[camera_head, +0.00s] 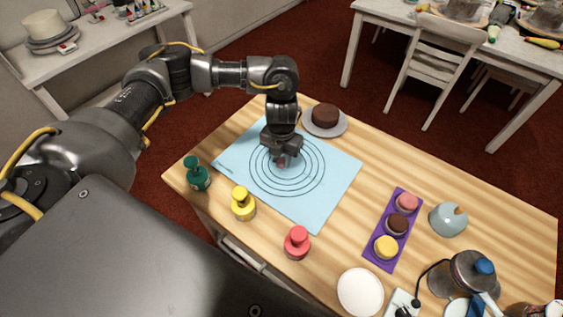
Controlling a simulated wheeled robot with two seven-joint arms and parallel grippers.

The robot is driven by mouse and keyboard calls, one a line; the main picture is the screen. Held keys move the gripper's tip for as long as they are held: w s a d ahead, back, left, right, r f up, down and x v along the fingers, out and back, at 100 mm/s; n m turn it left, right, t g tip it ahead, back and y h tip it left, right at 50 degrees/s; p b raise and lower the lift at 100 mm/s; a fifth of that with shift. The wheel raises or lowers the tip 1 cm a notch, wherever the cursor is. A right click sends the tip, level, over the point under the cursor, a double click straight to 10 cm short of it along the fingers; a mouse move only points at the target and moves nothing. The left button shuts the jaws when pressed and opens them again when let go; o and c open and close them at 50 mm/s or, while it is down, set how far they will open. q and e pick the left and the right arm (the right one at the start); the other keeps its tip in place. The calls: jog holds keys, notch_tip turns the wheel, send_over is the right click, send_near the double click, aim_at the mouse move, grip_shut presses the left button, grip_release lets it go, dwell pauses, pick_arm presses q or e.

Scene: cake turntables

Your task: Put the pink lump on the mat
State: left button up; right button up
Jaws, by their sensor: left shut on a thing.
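The light-blue mat (315,206) lies on the wooden table and has dark concentric rings printed on it. My left gripper (281,158) points down over the rings, left of the mat's centre. I cannot tell whether the lump touches the mat. My right gripper is not in view.
A plate with a brown cake (326,115) stands behind the mat. Green (197,174), yellow (243,204) and red (297,243) bottles stand along the front. A purple tray (377,262) with three small cakes is to the right, near a pale-blue dome (448,220).

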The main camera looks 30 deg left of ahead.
aim_at(281, 162)
pick_arm(q)
notch_tip(281, 162, down, 2)
jog(key=shift+f, duration=0.25)
jog(key=shift+f, duration=0.2)
jog(key=o, duration=1)
jog(key=shift+c, duration=0.2)
jog(key=shift+r, duration=0.1)
